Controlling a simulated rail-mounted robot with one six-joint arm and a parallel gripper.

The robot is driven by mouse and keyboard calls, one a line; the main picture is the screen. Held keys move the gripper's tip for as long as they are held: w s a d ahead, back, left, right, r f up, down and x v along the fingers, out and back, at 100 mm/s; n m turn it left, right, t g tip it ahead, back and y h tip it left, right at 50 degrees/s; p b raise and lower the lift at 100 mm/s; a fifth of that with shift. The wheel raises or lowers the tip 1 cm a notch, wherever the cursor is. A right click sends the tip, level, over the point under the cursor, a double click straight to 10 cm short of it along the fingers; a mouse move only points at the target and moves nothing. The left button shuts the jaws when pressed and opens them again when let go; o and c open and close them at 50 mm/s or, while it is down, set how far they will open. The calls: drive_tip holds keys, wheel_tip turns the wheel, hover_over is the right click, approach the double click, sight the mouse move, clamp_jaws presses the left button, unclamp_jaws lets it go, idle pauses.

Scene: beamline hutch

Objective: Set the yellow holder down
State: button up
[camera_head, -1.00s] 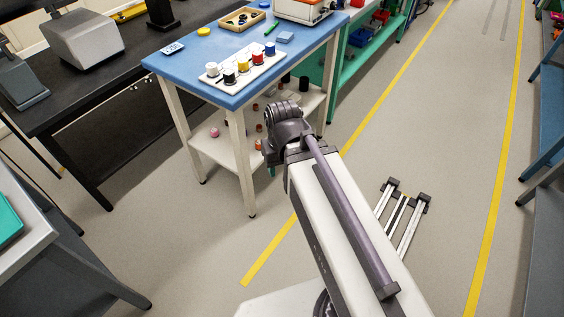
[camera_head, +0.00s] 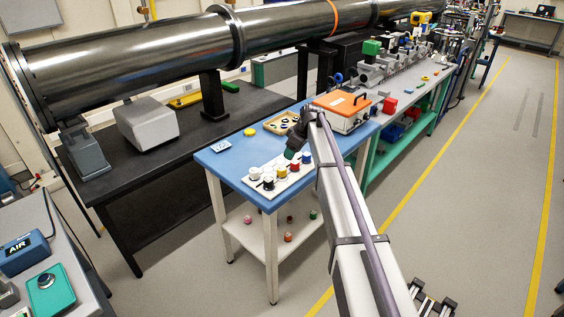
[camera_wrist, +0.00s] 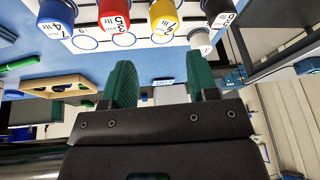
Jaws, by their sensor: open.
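The yellow holder (camera_head: 283,172) stands upright on a white board (camera_head: 262,194) on the blue table, in a row with other holders. In the wrist view the yellow holder (camera_wrist: 165,18) shows a white label, partly cut by the top edge. My gripper (camera_head: 291,154) is just above the board, close to the yellow holder. In the wrist view my gripper (camera_wrist: 164,75) has its two green fingers apart with nothing between them. The yellow holder is beyond the fingertips, clear of them.
Red (camera_head: 294,168), blue (camera_head: 306,158), black (camera_head: 268,183) and white (camera_head: 254,173) holders stand on the same board. Empty printed circles show beside the row in the wrist view. A wooden tray (camera_head: 270,127) and an orange-topped box (camera_head: 342,108) stand behind.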

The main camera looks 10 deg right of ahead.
sight(283, 168)
drive_tip(key=shift+n, duration=0.9)
drive_tip(key=b+x, duration=0.5)
drive_tip(key=shift+s+a+f, duration=0.1)
drive_tip(key=shift+s+f, duration=0.15)
drive_tip(key=shift+f, duration=0.05)
drive_tip(key=shift+w+a+f+b, duration=0.15)
drive_tip(key=shift+f+b, duration=0.15)
drive_tip(key=shift+b, duration=0.05)
drive_tip(key=shift+r, duration=0.1)
drive_tip(key=b+x, duration=0.4)
drive_tip(key=x, duration=0.1)
drive_tip(key=shift+a+b, duration=0.1)
drive_tip(key=shift+b, duration=0.25)
drive_tip(key=shift+r, duration=0.15)
drive_tip(key=c, duration=0.8)
wheel_tip(283, 168, up, 10)
drive_tip(key=p, duration=1)
drive_tip(key=shift+r+p, duration=0.1)
drive_tip(key=shift+p, duration=0.25)
